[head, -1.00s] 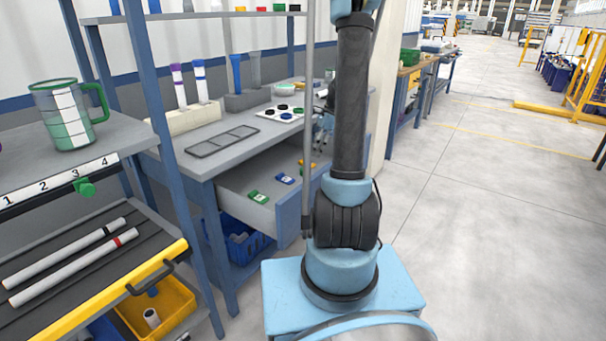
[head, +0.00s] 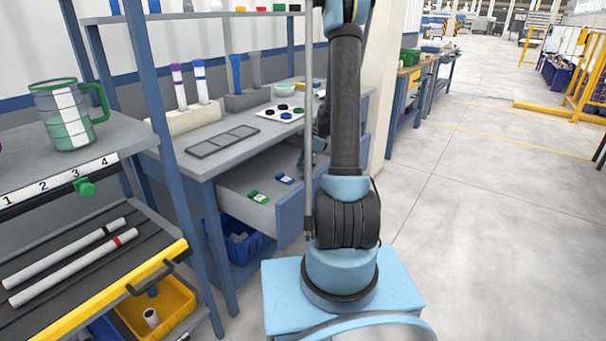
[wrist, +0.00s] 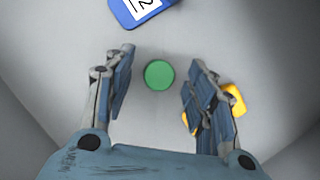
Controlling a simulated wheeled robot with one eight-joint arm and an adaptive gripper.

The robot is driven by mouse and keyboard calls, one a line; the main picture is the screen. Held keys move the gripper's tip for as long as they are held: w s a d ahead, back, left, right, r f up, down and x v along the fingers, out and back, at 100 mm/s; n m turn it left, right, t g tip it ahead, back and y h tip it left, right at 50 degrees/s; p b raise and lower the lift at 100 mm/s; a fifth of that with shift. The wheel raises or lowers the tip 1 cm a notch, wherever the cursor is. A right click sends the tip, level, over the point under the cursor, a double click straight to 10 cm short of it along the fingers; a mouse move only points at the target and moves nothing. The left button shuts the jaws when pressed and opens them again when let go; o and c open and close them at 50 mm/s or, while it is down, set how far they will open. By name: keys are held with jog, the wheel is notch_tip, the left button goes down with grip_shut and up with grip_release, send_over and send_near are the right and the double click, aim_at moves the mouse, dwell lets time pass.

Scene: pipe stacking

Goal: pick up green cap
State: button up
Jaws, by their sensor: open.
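The green cap (wrist: 159,75) is a small round disc on the grey drawer floor in the wrist view. My gripper (wrist: 156,88) is open above the drawer, with one finger on each side of the cap. The fingers appear apart from the cap, and I cannot tell the height left between them.
A blue labelled piece (wrist: 138,8) lies beyond the cap. A yellow piece (wrist: 236,100) is partly hidden by the right finger. A green labelled piece (head: 258,197) lies nearer the drawer front (head: 291,215). A tray of caps (head: 282,113) stands on the bench above.

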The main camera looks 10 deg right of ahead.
jog(key=c, duration=0.8)
jog(key=shift+c, duration=0.2)
notch_tip(320, 180, up, 19)
dwell(0.9)
